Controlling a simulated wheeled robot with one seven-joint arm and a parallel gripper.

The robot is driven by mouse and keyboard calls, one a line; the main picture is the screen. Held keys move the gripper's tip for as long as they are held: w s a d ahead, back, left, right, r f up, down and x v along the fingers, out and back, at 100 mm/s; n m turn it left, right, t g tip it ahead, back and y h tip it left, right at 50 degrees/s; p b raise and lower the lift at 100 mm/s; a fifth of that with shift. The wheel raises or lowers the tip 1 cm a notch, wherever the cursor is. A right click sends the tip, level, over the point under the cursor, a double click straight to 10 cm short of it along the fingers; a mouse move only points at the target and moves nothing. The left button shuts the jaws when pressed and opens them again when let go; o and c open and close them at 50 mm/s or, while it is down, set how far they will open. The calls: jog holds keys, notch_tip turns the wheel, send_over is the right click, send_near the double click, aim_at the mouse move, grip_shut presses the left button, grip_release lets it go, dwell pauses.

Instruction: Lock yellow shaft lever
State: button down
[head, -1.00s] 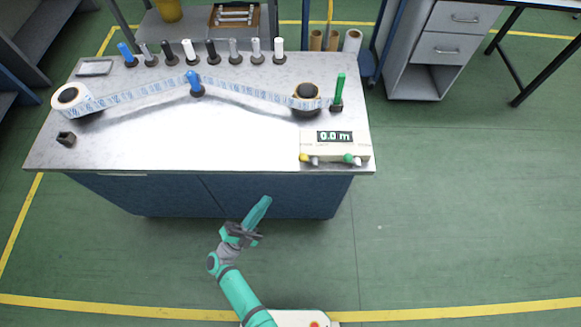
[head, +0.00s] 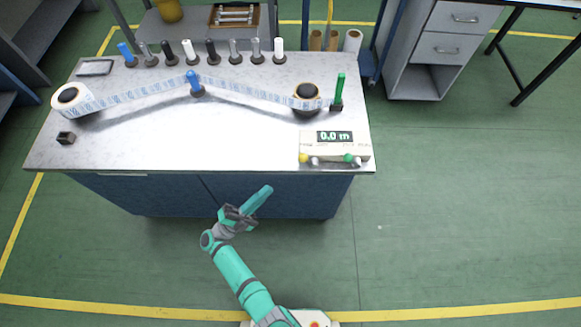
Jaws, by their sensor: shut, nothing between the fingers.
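The yellow lever knob (head: 304,158) is at the front left of the cream counter box (head: 335,150), near the front right edge of the bench. A small grey part sits beside the knob; its exact lever position is too small to tell. My gripper (head: 265,191) is shut and empty. It is in front of the bench, left of and nearer than the yellow knob, apart from it. A green knob (head: 348,158) is on the same box, to the right. The box display (head: 334,136) reads 0.0 m.
A printed web runs from the left roll (head: 68,96) past a blue post (head: 194,84) to the right roll (head: 307,92). A green upright (head: 339,90) stands right of it. Several spindles line the bench's back. The floor to the right is clear.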

aim_at(291, 169)
jog(key=x, duration=1.1)
jog(key=shift+w+d+r, duration=0.2)
jog(key=shift+d+r, duration=0.1)
jog(key=shift+d, duration=0.2)
